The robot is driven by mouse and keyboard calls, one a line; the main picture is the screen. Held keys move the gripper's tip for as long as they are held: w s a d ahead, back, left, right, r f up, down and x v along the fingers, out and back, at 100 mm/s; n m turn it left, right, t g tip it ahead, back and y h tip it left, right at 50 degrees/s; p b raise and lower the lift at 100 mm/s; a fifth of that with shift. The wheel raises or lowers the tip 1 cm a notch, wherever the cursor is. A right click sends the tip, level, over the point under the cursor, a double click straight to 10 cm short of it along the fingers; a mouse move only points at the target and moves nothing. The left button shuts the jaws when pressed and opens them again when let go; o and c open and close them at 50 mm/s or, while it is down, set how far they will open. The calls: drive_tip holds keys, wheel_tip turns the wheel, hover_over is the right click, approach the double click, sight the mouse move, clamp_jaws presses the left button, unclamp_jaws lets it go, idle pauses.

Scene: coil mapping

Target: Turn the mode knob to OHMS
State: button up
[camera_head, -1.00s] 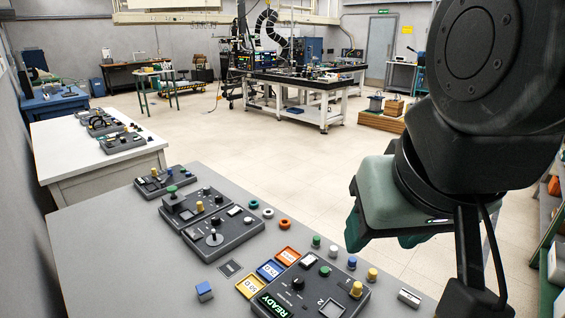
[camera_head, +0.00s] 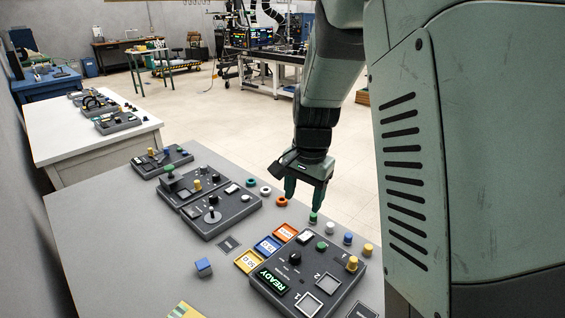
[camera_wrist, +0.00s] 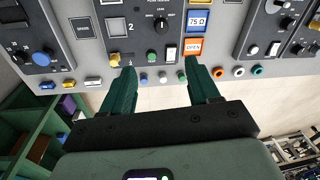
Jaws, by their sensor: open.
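The dark grey panel (camera_head: 345,271) with a lit green READY display (camera_head: 272,281) lies on the near grey table. A small black knob (camera_head: 295,258) sits on it; it also shows in the wrist view (camera_wrist: 161,25), beyond my fingertips. Its lettering is too small to read, so I cannot tell its setting or whether it is the mode knob. My gripper (camera_head: 302,204) is open and empty, fingers pointing down near the panel's far edge. In the wrist view its fingers (camera_wrist: 160,70) stand apart, with the panel's green button (camera_wrist: 152,56) showing between them.
Green, blue and yellow pegs (camera_head: 347,238) stand by the panel's far edge. Orange, blue and yellow tiles (camera_head: 267,246) lie left of it. White and orange rings (camera_head: 265,190) and other knob panels (camera_head: 220,214) are farther left. A blue block (camera_head: 204,267) sits on bare table.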

drive_tip(key=m+g, duration=0.1)
drive_tip(key=m, duration=0.1)
approach(295, 254)
drive_tip(key=shift+h, duration=0.3)
drive_tip(key=f, duration=0.8)
drive_tip(key=shift+w+a+f, duration=0.1)
drive_tip(key=shift+a+f, duration=0.2)
drive_tip(key=shift+f, duration=0.05)
drive_tip(key=c, duration=1)
